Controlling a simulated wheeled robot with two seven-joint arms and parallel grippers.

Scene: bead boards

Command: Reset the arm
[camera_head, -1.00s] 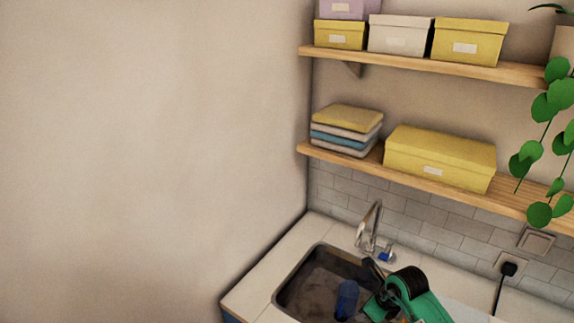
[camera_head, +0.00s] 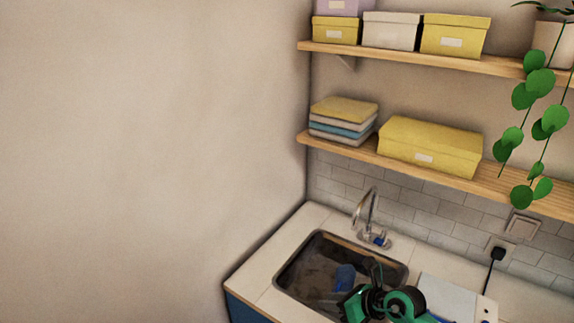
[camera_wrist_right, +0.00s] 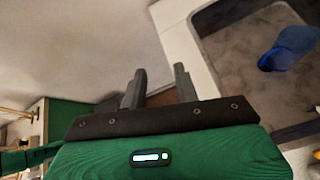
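My right gripper (camera_head: 362,285) shows at the bottom of the head view, over the right front part of the sink (camera_head: 300,285). In the right wrist view its two grey fingers (camera_wrist_right: 160,85) stand apart with nothing between them, so it is open and empty. A blue object (camera_head: 345,277) lies in the sink; it also shows in the right wrist view (camera_wrist_right: 290,48), to the right of the fingers and apart from them. My left gripper is in neither view.
A faucet (camera_head: 368,215) stands behind the sink. A pale board (camera_head: 447,297) lies on the counter (camera_head: 262,268) to the right. Shelves above hold yellow boxes (camera_head: 430,147) and folded cloths (camera_head: 343,120). A plant (camera_head: 540,120) hangs at right. A plug (camera_head: 498,254) sits in the wall.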

